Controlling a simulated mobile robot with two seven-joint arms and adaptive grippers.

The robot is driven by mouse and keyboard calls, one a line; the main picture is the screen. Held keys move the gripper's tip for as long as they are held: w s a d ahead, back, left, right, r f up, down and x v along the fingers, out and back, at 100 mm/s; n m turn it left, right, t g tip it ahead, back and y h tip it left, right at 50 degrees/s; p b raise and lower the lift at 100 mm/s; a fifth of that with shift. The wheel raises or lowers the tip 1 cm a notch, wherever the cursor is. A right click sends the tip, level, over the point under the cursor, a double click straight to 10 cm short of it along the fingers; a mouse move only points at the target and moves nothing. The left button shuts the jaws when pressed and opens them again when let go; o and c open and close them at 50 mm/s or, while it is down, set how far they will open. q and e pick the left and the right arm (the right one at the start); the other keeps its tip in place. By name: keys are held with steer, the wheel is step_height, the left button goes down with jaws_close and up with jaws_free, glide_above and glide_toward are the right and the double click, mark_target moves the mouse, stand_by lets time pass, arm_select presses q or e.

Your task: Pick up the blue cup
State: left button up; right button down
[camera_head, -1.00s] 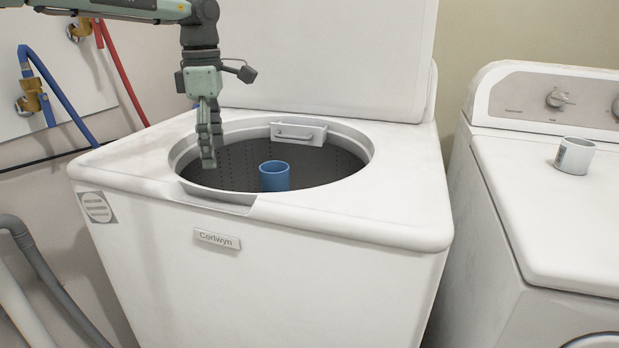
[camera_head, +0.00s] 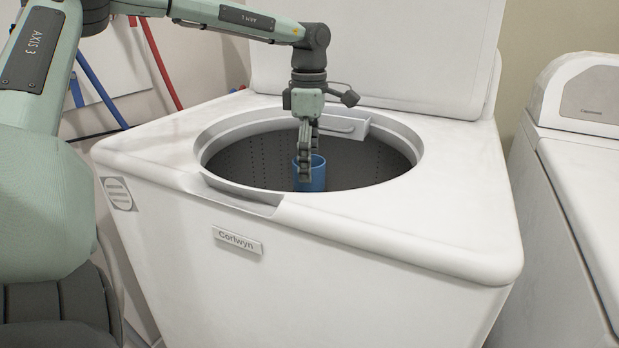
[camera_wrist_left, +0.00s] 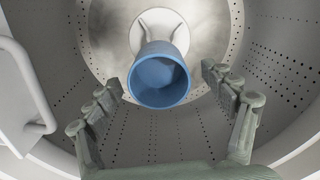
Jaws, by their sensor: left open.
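The blue cup (camera_head: 316,173) is inside the open drum of the washing machine. In the left wrist view the cup (camera_wrist_left: 160,77) shows its open mouth towards the camera, with the drum's pale centre post behind it. My left gripper (camera_head: 306,176) points down through the drum opening and overlaps the cup in the head view. In the left wrist view the gripper's fingers (camera_wrist_left: 165,84) are spread wide, one on each side of the cup, with gaps between them and the cup. The fingers partly hide the cup in the head view. My right gripper is not in view.
The white washing machine (camera_head: 330,232) has a round opening whose rim surrounds my left gripper. Its raised lid (camera_head: 390,55) stands behind. A handle-like fitting (camera_wrist_left: 32,100) is on the rim at left in the wrist view. A second white machine (camera_head: 580,190) stands at right.

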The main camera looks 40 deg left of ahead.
arm_select(q)
step_height(320, 180, down, 2)
steer(key=c, duration=1.2)
steer(key=shift+c, duration=0.2)
step_height(320, 180, up, 10)
steer(key=shift+f, duration=0.1)
steer(key=shift+c, duration=0.2)
